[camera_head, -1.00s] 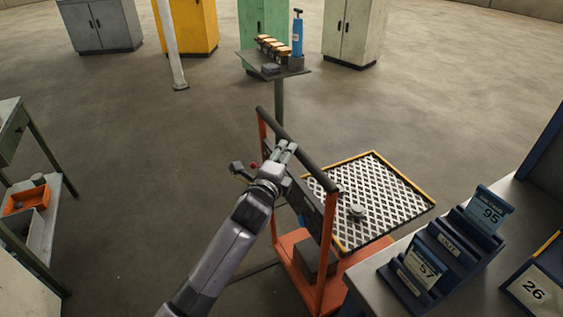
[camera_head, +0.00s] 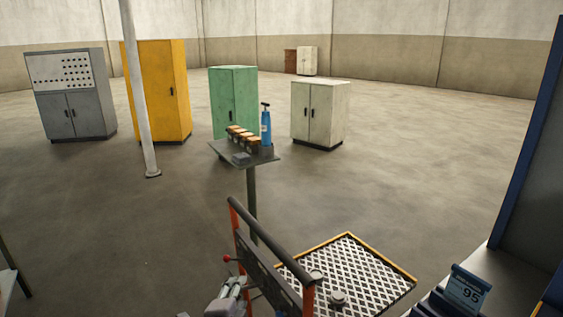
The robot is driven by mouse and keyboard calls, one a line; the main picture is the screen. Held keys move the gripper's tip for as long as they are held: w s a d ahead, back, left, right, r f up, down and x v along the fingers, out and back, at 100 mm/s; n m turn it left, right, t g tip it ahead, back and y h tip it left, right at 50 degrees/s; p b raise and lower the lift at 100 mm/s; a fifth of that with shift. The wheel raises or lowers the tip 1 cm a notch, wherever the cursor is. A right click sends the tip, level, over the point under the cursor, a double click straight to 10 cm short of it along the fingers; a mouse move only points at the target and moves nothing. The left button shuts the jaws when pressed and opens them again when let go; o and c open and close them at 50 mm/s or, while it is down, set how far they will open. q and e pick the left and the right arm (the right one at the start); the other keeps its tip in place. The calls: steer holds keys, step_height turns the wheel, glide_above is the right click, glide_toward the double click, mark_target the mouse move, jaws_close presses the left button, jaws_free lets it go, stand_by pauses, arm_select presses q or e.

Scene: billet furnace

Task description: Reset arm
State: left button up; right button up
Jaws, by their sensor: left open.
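My left gripper (camera_head: 232,292) shows at the bottom edge, just left of the orange-framed cart with the dark push bar (camera_head: 270,240). It is open, and nothing shows between its fingers. Most of my left arm is below the picture. I cannot tell whether the gripper touches the cart. My right gripper is not in view.
The cart's mesh platform (camera_head: 365,270) carries a small round metal piece (camera_head: 338,298). A small stand (camera_head: 262,158) behind holds a blue bottle (camera_head: 266,125) and several small blocks. Blue holders with a card "95" (camera_head: 466,290) are at lower right.

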arm_select(q)
steer(key=s+a+f+n+g, duration=0.3)
steer(key=s+f+n, duration=0.15)
steer(key=s, duration=0.65)
steer(key=s+a+f+n+g+y, duration=0.1)
steer(key=s+a+f+n+g, duration=0.3)
steer(key=s, duration=0.8)
steer(key=s+a+f+n+g, duration=0.2)
steer(key=s+f+n+g, duration=0.3)
steer(key=s, duration=0.6)
step_height(320, 180, down, 23)
steer(key=s+a+f, duration=0.3)
steer(key=s+f, duration=1.4)
steer(key=s, duration=0.1)
steer(key=shift+a+f+n+g, duration=0.15)
steer(key=shift+f+n+g, duration=0.1)
steer(key=shift+n+g, duration=0.15)
steer(key=shift+c, duration=0.3)
